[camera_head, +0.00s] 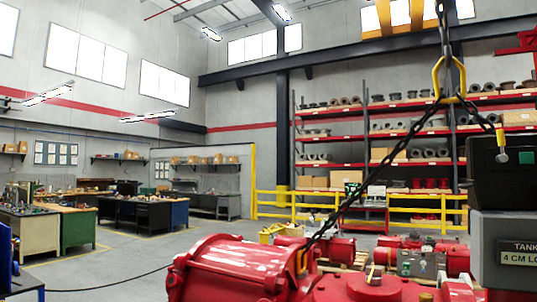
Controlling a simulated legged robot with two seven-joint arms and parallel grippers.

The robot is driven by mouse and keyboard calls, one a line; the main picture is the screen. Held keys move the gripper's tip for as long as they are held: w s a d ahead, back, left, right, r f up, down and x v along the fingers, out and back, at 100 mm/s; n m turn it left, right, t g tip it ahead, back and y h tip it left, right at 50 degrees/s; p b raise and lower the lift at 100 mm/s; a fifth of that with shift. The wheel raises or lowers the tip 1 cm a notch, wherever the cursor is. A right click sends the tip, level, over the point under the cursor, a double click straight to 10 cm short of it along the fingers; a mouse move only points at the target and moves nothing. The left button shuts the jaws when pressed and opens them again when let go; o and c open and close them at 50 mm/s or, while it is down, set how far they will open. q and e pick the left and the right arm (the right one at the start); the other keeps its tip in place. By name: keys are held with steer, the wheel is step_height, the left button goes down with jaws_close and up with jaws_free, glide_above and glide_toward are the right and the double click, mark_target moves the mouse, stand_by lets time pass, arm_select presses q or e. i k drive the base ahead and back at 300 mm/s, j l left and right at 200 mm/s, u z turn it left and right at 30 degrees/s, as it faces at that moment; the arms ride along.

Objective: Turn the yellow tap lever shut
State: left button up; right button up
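A large red valve actuator (235,268) fills the bottom middle of the head view. No other lever shows clearly. Neither of my grippers is in view.
Chains (368,180) run from a yellow lifting link (449,78) down to the actuator and to the right. A grey tank (508,250) with a label stands at the right edge. Yellow railings (275,198), shelves and workbenches (145,212) stand behind.

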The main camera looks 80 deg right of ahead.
mark_target(502, 158)
steer(key=z, duration=4.2)
